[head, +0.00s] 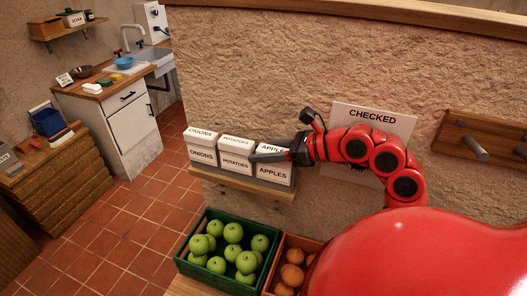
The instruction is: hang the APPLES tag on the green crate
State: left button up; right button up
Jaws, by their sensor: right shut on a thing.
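The white APPLES tag (273,172) is at the right end of a row of folded tags on a small wall ledge. My right gripper (262,157) reaches in from the right and is shut on the APPLES tag, its dark fingers crossing the tag's middle. I cannot tell whether the tag is lifted off the ledge. The green crate (201,276), holding several green apples (233,233), stands below the ledge. My left gripper is not in view.
The POTATOES tag (236,163) and the ONIONS tag (202,155) stand close to the left on the ledge (230,184). A crate of brown round produce (291,277) adjoins the green crate. A CHECKED sign (373,118) and a peg board (480,139) are on the wall.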

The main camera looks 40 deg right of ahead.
grip_shut()
jog(key=shift+r, duration=0.15)
jog(key=shift+r, duration=1.55)
jog(key=shift+r, duration=0.1)
jog(key=shift+r, duration=2.15)
